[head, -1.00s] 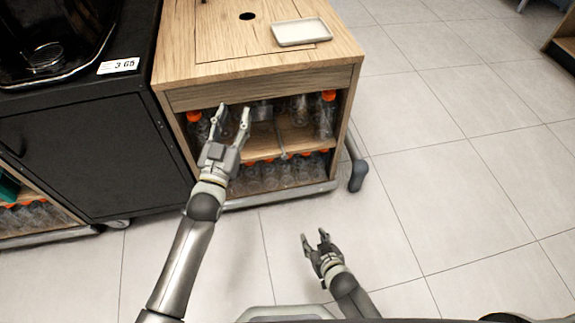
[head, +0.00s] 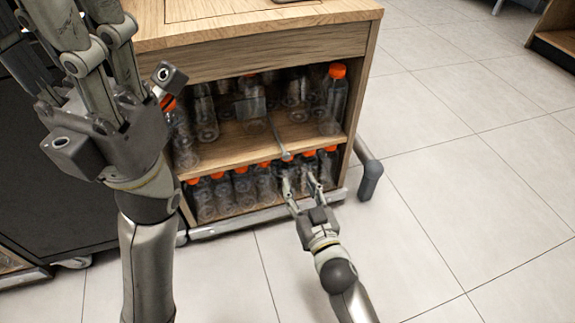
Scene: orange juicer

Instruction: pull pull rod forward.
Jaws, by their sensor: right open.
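The pull rod (head: 278,137) is a thin grey lever. It hangs down at a slant in the open front of the wooden cabinet (head: 270,65), from a grey block under the top, and ends in a small knob at the middle shelf. My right gripper (head: 299,180) is open and points up at the cabinet, just below the knob and in front of the lower bottles. I see no contact with the rod. My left gripper (head: 100,110) is large and close at the upper left, pointing up. Its fingertips are cut off by the frame, so its opening is unclear.
Clear bottles with orange caps stand on the middle shelf (head: 240,146) and in a row below. A dark cabinet (head: 60,220) stands at the left. A grey caster leg (head: 369,178) sticks out at the cabinet's right. The floor at the right is free.

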